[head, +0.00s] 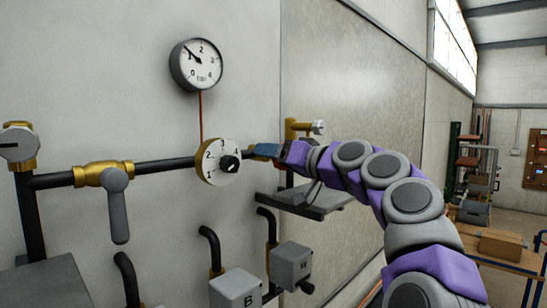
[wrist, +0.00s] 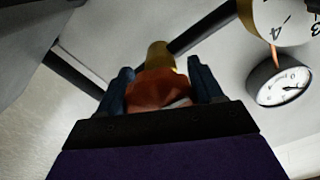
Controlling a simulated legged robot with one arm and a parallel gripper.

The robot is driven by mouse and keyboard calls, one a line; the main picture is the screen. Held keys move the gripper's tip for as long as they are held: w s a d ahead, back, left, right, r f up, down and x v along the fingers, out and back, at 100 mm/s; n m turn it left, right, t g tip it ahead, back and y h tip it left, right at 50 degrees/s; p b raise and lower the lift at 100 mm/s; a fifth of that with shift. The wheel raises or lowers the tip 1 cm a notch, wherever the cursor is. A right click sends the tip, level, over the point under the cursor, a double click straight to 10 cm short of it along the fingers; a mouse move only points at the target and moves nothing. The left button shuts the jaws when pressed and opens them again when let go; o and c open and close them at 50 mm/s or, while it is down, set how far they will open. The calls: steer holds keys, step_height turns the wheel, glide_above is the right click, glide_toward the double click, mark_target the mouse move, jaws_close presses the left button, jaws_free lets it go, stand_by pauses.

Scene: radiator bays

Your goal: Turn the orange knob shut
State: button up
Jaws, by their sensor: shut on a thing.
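The orange knob (wrist: 155,92) sits on a brass stem (wrist: 160,56) in the wrist view, between the two dark blue fingers of my gripper (wrist: 159,72). The fingers are shut on the knob from both sides. In the head view my gripper (head: 266,151) reaches in from the right to the pipe, just right of the white numbered dial (head: 213,161). Any marking of the knob's turn is not visible.
A round pressure gauge (head: 196,65) hangs above the dial. A grey lever valve (head: 117,203) is to the left on the same pipe. A brass fitting (head: 291,128) and a grey shelf (head: 305,203) are close to my arm. Grey boxes (head: 235,289) stand below.

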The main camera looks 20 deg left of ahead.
steer(key=shift+w+f, duration=0.1)
steer(key=shift+f, duration=0.1)
steer(key=o, duration=1)
steer(key=shift+w, duration=0.1)
steer(key=shift+r, duration=0.1)
steer(key=shift+s+d, duration=0.15)
steer(key=shift+s, duration=0.05)
steer(key=b+v, duration=0.2)
steer(key=v, duration=1.5)
steer(key=shift+w, duration=0.15)
